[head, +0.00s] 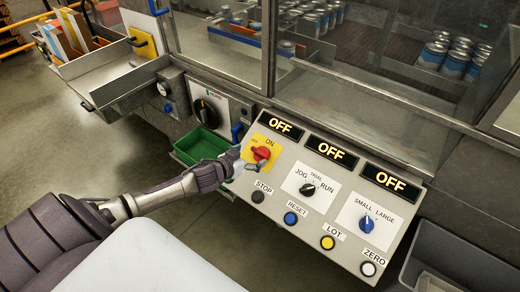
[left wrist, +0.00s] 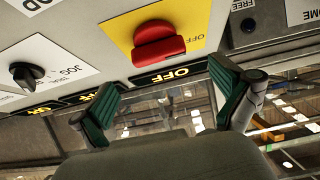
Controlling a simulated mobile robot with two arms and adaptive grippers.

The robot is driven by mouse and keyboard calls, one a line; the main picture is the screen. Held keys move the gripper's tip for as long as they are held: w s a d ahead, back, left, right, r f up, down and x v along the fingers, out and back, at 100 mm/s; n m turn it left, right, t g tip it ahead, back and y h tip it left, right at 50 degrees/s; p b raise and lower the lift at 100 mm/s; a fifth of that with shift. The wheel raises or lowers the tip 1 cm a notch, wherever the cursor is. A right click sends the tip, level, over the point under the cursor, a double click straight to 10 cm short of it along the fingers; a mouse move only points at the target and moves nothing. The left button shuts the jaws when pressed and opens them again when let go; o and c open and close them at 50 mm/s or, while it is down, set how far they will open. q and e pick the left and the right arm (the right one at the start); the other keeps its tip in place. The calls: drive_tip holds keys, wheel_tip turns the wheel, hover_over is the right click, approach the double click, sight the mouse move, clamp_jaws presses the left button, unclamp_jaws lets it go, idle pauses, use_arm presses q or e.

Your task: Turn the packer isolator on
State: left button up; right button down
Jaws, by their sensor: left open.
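A red rotary knob (head: 262,153) sits on a yellow plate (head: 270,143) at the left of the sloped control panel. The plate reads ON at its top, and the display (head: 280,125) above it reads OFF. My left gripper (head: 240,163) is open at the left side of this knob. In the left wrist view the red knob (left wrist: 158,43) shows just beyond the green-padded fingertips of the gripper (left wrist: 165,80), roughly centred between them. I cannot tell whether a finger touches it. My right gripper is not in view.
To the right are a JOG/RUN selector (head: 308,189), a blue SMALL/LARGE knob (head: 366,225) and a row of push buttons. A black rotary switch (head: 206,113) and a green bin (head: 200,146) are to the left. Glass guards with cans (head: 455,60) stand behind.

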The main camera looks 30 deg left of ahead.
sight(259, 151)
use_arm(q)
drive_tip(key=x, duration=0.6)
drive_tip(key=shift+c, duration=0.2)
drive_tip(key=c, duration=1.1)
drive_tip(key=shift+a, duration=0.1)
